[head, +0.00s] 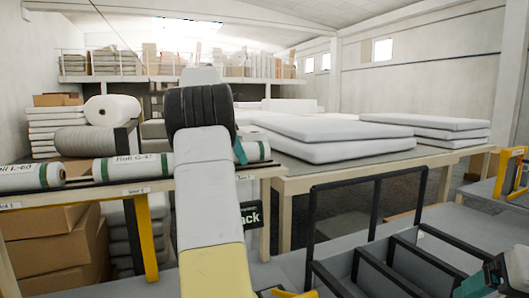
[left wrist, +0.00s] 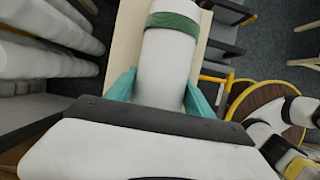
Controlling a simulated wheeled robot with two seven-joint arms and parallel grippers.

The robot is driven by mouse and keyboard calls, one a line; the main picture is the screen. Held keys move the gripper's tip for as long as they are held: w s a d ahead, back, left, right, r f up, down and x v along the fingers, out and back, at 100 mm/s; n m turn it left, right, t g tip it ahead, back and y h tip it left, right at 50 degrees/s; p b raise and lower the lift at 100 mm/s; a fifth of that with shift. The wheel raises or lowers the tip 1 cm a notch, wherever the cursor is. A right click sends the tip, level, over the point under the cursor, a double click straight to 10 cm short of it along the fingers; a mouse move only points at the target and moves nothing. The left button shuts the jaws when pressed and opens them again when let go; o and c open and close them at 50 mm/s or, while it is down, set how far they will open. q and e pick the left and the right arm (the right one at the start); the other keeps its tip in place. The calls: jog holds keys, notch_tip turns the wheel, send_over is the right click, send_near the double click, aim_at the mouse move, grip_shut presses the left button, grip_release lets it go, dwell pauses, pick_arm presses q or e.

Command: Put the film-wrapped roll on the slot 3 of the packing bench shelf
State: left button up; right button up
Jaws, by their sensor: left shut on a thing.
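A white roll with a green band (head: 252,151) is at the right end of the packing bench shelf (head: 110,187), mostly hidden behind my left arm. My left gripper (left wrist: 160,92) is shut on this roll (left wrist: 165,60), with a teal finger on each side. One teal finger also shows in the head view beside the roll. The roll lies level with the shelf's other rolls; I cannot tell whether it touches the shelf. A small slot label (head: 246,178) is on the edge below it. My right gripper (head: 476,284) is partly in view at the lower right, its opening unclear.
Roll G-47 (head: 130,167) and roll L-60 (head: 30,177) lie on the shelf to the left. Cardboard boxes (head: 45,240) stand below. A table with white slabs (head: 330,150) is behind to the right. A dark-railed cart (head: 370,262) stands in front.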

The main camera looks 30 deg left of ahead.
pick_arm(q)
jog(key=o, duration=1.5)
jog(key=shift+f, duration=0.1)
jog(key=shift+r, duration=0.55)
jog(key=v, duration=0.7)
jog(key=shift+s+r, duration=0.1)
jog(key=shift+r, duration=0.1)
jog(key=shift+r, duration=0.1)
